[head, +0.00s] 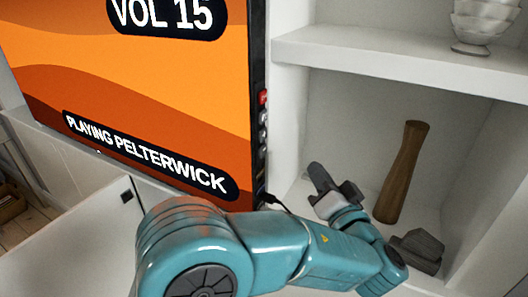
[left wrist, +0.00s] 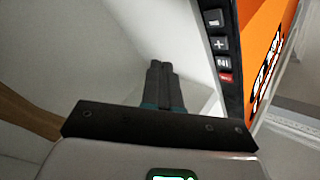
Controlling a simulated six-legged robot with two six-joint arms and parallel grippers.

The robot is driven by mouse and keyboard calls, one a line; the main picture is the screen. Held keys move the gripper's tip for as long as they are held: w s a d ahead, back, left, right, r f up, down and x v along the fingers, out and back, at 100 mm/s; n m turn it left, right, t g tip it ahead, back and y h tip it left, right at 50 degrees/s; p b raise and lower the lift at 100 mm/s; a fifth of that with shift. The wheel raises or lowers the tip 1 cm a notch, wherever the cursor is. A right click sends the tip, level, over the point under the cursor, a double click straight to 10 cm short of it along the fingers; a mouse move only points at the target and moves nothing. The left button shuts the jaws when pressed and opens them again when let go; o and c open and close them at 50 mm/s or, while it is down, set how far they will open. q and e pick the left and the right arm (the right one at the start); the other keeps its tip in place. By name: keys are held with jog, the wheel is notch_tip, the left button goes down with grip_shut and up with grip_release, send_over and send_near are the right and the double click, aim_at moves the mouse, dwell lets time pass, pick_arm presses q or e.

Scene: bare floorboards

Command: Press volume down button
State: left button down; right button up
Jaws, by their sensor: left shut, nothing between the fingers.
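The television screen (head: 150,90) reads VOL 15. A column of small buttons runs down its right side edge, with a red button (head: 262,97) at the top. In the left wrist view the red button (left wrist: 225,77) is nearest, then a dark button, then a plus button (left wrist: 219,44). The button beyond the plus (left wrist: 214,18) has a mark too small to read; in head view the lower buttons (head: 263,149) are also unreadable. My left gripper (head: 318,172) is shut and empty, to the right of and below the buttons, apart from them. Its closed fingers show in the left wrist view (left wrist: 160,65).
A white shelf unit (head: 400,68) stands right of the screen. A dark cable (head: 275,200) hangs below the screen.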

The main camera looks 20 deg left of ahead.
aim_at(263, 151)
pick_arm(q)
jog(key=shift+s+d+r, duration=0.1)
jog(key=shift+d+r, duration=0.05)
jog(key=shift+r, duration=0.45)
jog(key=a+p, duration=0.2)
jog(key=a, duration=0.6)
jog(key=shift+w+a, duration=0.3)
jog(key=shift+a, duration=0.1)
jog(key=shift+f, duration=0.1)
dwell(1.5)
